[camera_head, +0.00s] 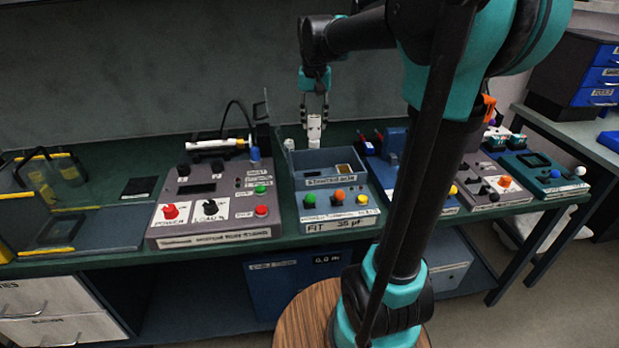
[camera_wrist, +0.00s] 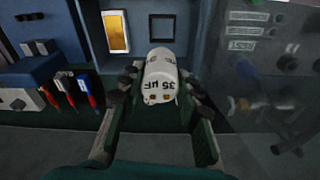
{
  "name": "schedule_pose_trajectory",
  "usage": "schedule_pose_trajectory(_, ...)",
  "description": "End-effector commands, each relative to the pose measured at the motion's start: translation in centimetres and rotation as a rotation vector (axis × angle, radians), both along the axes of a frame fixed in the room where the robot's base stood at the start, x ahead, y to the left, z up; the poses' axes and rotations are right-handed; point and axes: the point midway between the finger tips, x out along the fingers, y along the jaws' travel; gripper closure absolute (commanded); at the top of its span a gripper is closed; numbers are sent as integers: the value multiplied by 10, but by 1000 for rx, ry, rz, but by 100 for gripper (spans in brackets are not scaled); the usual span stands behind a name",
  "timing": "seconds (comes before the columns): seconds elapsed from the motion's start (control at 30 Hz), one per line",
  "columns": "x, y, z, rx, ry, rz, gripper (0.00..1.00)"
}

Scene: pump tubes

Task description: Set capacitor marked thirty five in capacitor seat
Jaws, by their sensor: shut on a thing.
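My gripper (camera_head: 314,112) is shut on a white capacitor (camera_head: 314,129) above the back of a blue-grey open box. In the wrist view the capacitor (camera_wrist: 160,78) sits between my two fingers (camera_wrist: 158,100) and bears the marking "35 µF". The box (camera_head: 305,170) has buttons and a front label (camera_head: 333,226) that seems to read "FIT 35 µF".
A grey power console (camera_head: 215,205) with knobs stands left of the box. A blue device (camera_head: 395,145) with red-handled leads (camera_wrist: 82,84) stands right of the box. Another white piece (camera_head: 289,144) shows at the box's back left corner. The green bench has little free room.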

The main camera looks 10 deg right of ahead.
Motion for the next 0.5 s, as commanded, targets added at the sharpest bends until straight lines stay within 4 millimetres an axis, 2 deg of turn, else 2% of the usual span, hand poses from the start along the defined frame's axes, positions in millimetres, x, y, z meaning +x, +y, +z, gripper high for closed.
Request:
schedule_pose_trajectory(0.3,1,0,-79,0,0,0,97)
schedule_pose_trajectory(0.5,0,0,-121,0,0,0,97)
